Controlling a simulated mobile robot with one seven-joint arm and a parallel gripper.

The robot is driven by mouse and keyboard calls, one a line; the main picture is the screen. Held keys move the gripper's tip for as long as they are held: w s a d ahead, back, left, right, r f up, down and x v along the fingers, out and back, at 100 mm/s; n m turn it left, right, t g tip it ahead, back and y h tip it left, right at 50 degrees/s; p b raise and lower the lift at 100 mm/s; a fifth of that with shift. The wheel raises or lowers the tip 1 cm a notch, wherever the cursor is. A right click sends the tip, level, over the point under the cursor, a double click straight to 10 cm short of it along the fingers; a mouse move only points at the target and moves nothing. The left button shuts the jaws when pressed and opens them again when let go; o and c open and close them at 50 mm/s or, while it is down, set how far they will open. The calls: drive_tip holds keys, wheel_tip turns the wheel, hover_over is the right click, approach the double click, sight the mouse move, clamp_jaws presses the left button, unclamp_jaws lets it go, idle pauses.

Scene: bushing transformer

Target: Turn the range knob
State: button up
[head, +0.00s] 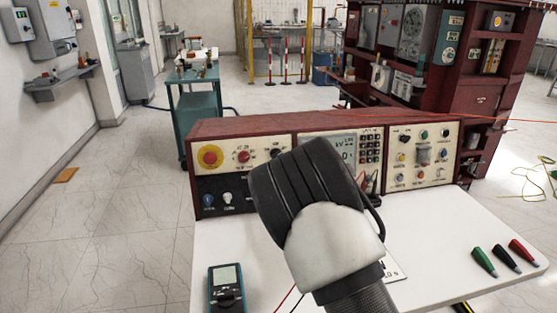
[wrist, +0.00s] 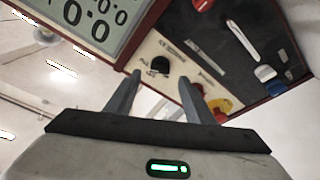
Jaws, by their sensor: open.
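A small black knob (wrist: 160,65) sits on a cream panel in the wrist view, beside a large digit display. It appears to match the black knob (head: 276,153) left of the display in the head view; its label is too small to read. My gripper (wrist: 158,82) is open, its two fingers apart below the knob in the wrist picture. The knob shows between and beyond the fingertips, and I cannot tell whether they touch it. In the head view my arm's dark and white wrist covers the console's middle and hides the fingers.
A red and yellow button (head: 210,156) is left of the knob on the console (head: 222,127). The display (head: 343,147) and keypad adjoin on the right. A multimeter (head: 226,287) and several coloured plugs (head: 484,261) lie on the white table (head: 440,235).

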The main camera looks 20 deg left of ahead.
sight(276, 154)
drive_tip(key=shift+x, duration=2.8)
drive_tip(key=c, duration=1)
drive_tip(key=shift+b, duration=0.3)
drive_tip(key=shift+c, duration=0.2)
